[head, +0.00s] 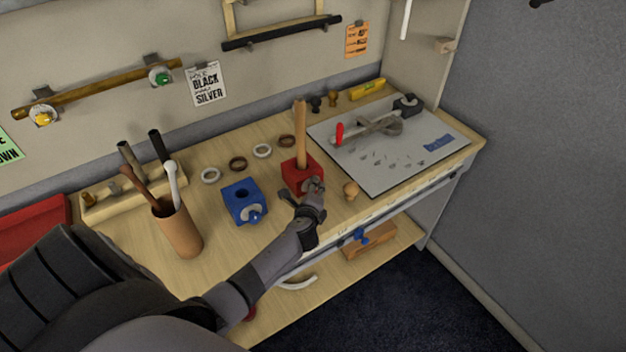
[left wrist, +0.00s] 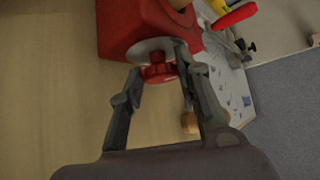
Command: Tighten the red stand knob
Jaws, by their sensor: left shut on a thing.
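The red stand (head: 296,176) is a block on the wooden bench with a wooden rod (head: 300,132) upright in it. It also shows at the top of the left wrist view (left wrist: 125,25). Its red knob (left wrist: 158,72) sits on the front face in front of a pale round washer. My left gripper (head: 312,188) is at the front of the stand. In the left wrist view its two fingers (left wrist: 156,78) reach to either side of the knob and are shut on it. The knob is mostly hidden in the head view. My right gripper is not in view.
A blue stand (head: 241,200) with a blue knob is left of the red one. A brown cup (head: 177,230) of sticks stands further left. Several rings lie behind. A small wooden knob (head: 351,190) and a grey mat (head: 440,130) with tools are to the right.

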